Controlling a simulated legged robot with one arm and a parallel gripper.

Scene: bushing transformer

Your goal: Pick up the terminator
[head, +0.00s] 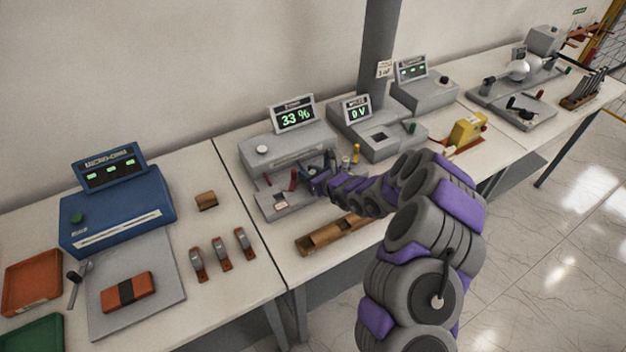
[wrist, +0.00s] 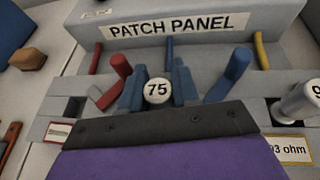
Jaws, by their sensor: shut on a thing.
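A round pale terminator marked 75 (wrist: 158,91) sits between the two blue fingers of my gripper (wrist: 158,84) in the wrist view. The gripper is shut on it, with a finger on each side. Whether the terminator touches a surface below is hidden by my gripper's dark front plate. A second pale cylinder (wrist: 302,101), cut off by the right edge, stands by a label reading 93 ohm (wrist: 289,150). In the head view my gripper (head: 313,186) is over the front of the grey patch panel unit; the held terminator is too small to make out there.
The patch panel (wrist: 178,28) rises just beyond my gripper. A red lever (wrist: 116,80) and a blue lever (wrist: 232,75) stand close on either side. A wooden tray (head: 338,233) lies in front of the unit. A blue device (head: 115,208) stands on the left table.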

